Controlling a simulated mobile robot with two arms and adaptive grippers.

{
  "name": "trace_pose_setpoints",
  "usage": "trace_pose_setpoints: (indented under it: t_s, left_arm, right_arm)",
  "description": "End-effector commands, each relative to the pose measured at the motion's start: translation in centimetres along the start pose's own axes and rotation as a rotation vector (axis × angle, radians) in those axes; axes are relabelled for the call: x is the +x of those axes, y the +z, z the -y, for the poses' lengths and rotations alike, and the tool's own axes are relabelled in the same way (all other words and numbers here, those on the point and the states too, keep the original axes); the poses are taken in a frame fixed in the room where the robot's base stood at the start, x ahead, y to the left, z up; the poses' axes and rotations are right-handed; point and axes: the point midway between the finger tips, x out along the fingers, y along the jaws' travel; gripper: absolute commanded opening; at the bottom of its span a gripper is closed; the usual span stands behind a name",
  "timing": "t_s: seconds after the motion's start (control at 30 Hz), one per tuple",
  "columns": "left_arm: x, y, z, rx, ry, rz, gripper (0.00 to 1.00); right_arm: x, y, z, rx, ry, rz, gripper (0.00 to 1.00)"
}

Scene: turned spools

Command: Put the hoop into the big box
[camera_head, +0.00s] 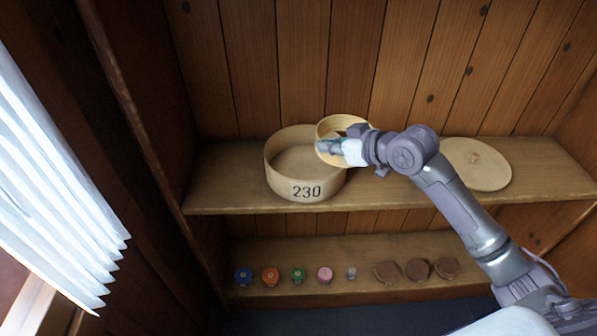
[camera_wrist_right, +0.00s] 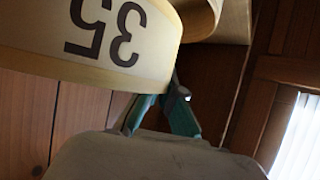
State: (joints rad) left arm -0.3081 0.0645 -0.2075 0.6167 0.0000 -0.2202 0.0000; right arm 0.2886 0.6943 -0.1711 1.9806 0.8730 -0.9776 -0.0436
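The big box (camera_head: 306,192) is a round, pale wooden box marked 230, standing open on the upper shelf. The hoop (camera_head: 331,121) is a smaller pale wooden ring at the box's right back rim, partly overlapping it in the head view. In the right wrist view the hoop (camera_wrist_right: 100,35) shows large, marked 35. My right gripper (camera_head: 335,147) is shut on the hoop's wall; its teal fingers (camera_wrist_right: 165,105) show in the wrist view, with the tips partly hidden by the hoop. The hoop's height above the box is hard to tell. My left gripper is not in view.
A round wooden lid (camera_head: 482,170) lies on the upper shelf (camera_head: 225,190) at the right, behind my right arm. Several small coloured spools (camera_head: 298,276) and brown pieces (camera_head: 418,270) stand on the lower shelf. A plank wall is behind; a bright blind (camera_head: 50,190) is at left.

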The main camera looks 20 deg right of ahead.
Motion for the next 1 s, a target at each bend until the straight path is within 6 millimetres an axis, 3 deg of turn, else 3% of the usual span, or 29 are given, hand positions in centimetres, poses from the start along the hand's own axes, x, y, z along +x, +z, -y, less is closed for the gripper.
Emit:
trace_pose_setpoints:
  t_s: [0.2,0.4,0.57,0.8,1.0]
  left_arm:
    - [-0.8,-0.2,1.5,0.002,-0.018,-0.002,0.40]
    - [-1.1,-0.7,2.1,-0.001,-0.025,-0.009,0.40]
    - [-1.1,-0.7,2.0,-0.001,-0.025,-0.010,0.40]
    - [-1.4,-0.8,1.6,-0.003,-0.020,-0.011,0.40]
    - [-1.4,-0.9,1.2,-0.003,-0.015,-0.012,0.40]
  right_arm:
    - [5.7,-0.1,1.3,0.006,-0.005,-0.002,0.00]
    - [10.0,0.2,2.1,0.004,-0.003,0.000,0.00]
    - [11.4,0.4,2.4,0.001,-0.002,0.000,0.00]
    - [13.0,3.2,2.4,0.003,-0.002,0.003,0.00]
    - [13.4,3.9,2.4,0.001,-0.001,0.000,0.00]
